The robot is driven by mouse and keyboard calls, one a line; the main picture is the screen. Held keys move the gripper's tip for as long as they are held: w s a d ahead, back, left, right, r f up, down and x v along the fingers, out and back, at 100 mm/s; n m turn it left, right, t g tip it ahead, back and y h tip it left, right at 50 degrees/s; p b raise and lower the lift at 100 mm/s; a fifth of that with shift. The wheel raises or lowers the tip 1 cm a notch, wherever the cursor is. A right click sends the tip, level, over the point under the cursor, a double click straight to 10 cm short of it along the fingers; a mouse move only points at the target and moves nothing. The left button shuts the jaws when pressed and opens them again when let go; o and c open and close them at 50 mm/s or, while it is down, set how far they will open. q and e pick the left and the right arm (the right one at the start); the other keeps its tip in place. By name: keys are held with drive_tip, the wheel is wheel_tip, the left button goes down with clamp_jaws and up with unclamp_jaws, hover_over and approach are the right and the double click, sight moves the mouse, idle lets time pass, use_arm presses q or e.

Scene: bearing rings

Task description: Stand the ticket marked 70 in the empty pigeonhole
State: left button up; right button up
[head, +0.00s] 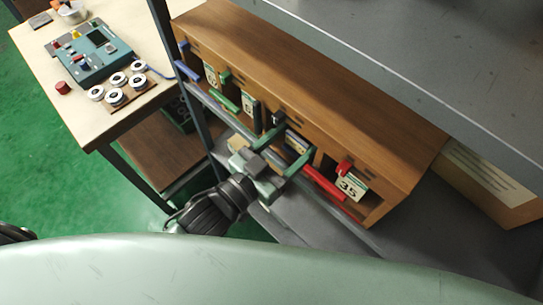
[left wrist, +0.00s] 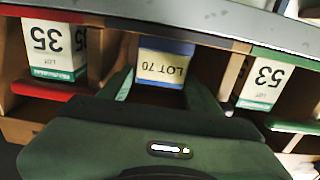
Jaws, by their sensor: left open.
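The ticket marked 70 (left wrist: 164,66) has a pale yellow face reading LOT 70, upside down in the left wrist view, with blue along its edges. It is at the front of the wooden rack (head: 300,85), between the tickets 35 (left wrist: 52,42) and 53 (left wrist: 263,84). My left gripper (head: 285,154) is open, with one finger on each side of the ticket 70; I cannot tell whether they touch it. Ticket 35 also shows in the head view (head: 351,187), in the hole with the red lip. I cannot make out which pigeonhole is empty. My right gripper is not in view.
A grey shelf board (head: 420,70) overhangs the rack, and a metal rail (head: 340,218) runs along its front. A carton (head: 485,180) stands to the right. A bench (head: 100,120) at the left holds a teal device (head: 95,52) and several white spools.

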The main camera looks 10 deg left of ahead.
use_arm(q)
drive_tip(key=b+v, duration=0.2)
drive_tip(key=v, duration=0.8)
drive_tip(key=shift+s+a, duration=0.2)
drive_tip(key=shift+s, duration=0.05)
drive_tip(key=a+f+n+g+y, duration=0.15)
drive_tip(key=a+f, duration=0.25)
drive_tip(key=f, duration=0.8)
drive_tip(key=w+a+f+g+y, duration=0.1)
drive_tip(key=a+f+g+y, duration=0.15)
drive_tip(key=f, duration=0.85)
drive_tip(key=a+f+n+g+y, duration=0.1)
drive_tip(key=a+f+y, duration=0.3)
drive_tip(key=f, duration=0.8)
drive_tip(key=s+a+f+n+g+y, duration=0.1)
drive_tip(key=s+a+f+g, duration=0.15)
drive_tip(key=f, duration=0.45)
drive_tip(key=s+a+f+g, duration=0.1)
drive_tip(key=s+a+f, duration=0.25)
drive_tip(key=f, duration=0.35)
drive_tip(key=s+f+g, duration=0.2)
drive_tip(key=s+f, duration=0.3)
drive_tip(key=s, duration=0.4)
drive_tip(key=s+f+n+g+y, duration=0.1)
drive_tip(key=s+f+g, duration=0.2)
drive_tip(key=s+f, duration=0.3)
drive_tip(key=s, duration=0.3)
drive_tip(key=shift+s+f+y, duration=0.2)
drive_tip(key=shift+s+y, duration=0.1)
